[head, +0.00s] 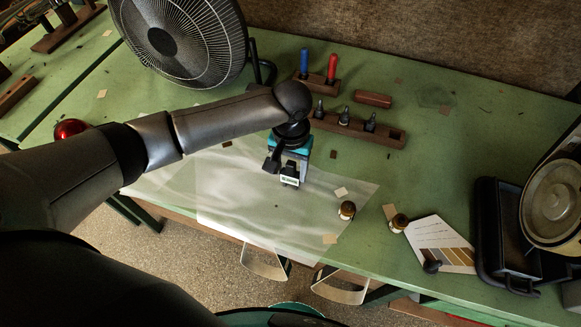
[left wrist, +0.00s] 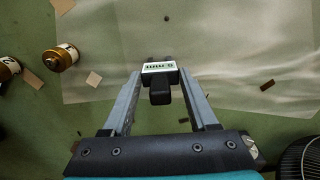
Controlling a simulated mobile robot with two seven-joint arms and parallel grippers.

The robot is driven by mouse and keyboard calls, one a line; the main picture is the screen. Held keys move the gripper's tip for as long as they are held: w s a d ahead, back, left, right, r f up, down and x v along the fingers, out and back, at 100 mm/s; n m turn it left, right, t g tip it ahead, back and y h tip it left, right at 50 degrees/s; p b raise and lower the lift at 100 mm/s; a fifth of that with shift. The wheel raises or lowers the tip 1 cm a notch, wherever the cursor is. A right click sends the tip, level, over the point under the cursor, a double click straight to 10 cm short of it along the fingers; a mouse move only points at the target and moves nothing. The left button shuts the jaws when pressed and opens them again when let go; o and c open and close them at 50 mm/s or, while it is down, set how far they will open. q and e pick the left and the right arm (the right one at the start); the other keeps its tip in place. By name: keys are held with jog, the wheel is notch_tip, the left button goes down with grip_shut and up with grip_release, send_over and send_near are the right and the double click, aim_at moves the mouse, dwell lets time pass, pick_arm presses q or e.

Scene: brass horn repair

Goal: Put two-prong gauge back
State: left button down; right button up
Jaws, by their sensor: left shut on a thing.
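The two-prong gauge (head: 290,180) is a small dark piece with a white label. My left gripper (head: 287,170) is shut on it, above the translucent sheet on the green bench. In the left wrist view the gauge (left wrist: 160,84) sits between the fingertips of the left gripper (left wrist: 159,76), with its label facing the camera and two short dark prongs pointing away. A wooden rack (head: 388,136) stands behind and to the right of the gripper. It holds 3 dark upright pieces, and its right end looks bare. My right gripper is not in view.
A fan (head: 180,40) stands at the back left. A small block (head: 312,84) holds a blue and a red tool. Two small brass jars (head: 347,210) (head: 399,222) stand at the front right. A black tray (head: 505,245) is at far right. The sheet (head: 235,205) is mostly clear.

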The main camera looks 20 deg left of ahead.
pick_arm(q)
jog(key=shift+f, duration=0.15)
jog(key=shift+c, duration=0.9)
grip_release()
notch_tip(320, 180, up, 12)
jog(key=shift+r+p, duration=0.2)
jog(key=shift+p, duration=0.7)
